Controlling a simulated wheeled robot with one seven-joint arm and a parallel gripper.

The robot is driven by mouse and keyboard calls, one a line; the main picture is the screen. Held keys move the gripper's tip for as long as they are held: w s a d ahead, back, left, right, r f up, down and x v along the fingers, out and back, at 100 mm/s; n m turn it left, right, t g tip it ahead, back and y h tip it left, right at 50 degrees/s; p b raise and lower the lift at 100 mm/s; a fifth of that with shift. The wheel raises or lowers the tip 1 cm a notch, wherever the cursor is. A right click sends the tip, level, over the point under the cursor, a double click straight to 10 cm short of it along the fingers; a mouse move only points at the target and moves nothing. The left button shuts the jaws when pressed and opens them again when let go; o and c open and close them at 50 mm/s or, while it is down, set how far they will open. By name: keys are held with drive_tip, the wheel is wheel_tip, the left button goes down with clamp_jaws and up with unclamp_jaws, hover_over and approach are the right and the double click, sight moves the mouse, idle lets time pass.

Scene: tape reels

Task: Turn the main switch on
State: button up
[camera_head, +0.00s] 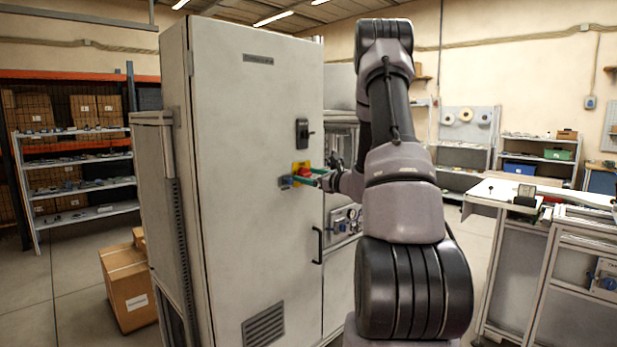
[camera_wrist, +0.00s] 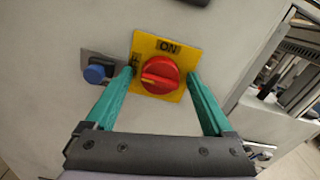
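The main switch is a red rotary knob (camera_wrist: 160,75) on a yellow plate (camera_wrist: 170,48) marked ON at the top, on the front of a tall grey cabinet (camera_head: 255,120). Its yellow-white pointer mark faces left, towards the lettering at the plate's left edge, not ON. The yellow plate also shows in the head view (camera_head: 301,167), partly hidden by my gripper. My gripper (camera_wrist: 162,76) has two green fingers, spread wide, one on each side of the knob. No finger visibly touches the knob; the exact depth is hard to tell.
A blue button (camera_wrist: 95,74) on a small metal plate sits just left of the switch. A black latch (camera_head: 302,132) is above it and a black handle (camera_head: 318,245) below right. Cardboard boxes (camera_head: 128,287) stand left of the cabinet. A workbench (camera_head: 480,190) stands at right.

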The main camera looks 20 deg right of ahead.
drive_tip(key=c, duration=1.2)
drive_tip(key=shift+m, duration=0.4)
drive_tip(key=m, duration=0.3)
drive_tip(key=shift+m, duration=0.4)
drive_tip(key=m, duration=1.3)
drive_tip(key=shift+m, duration=0.3)
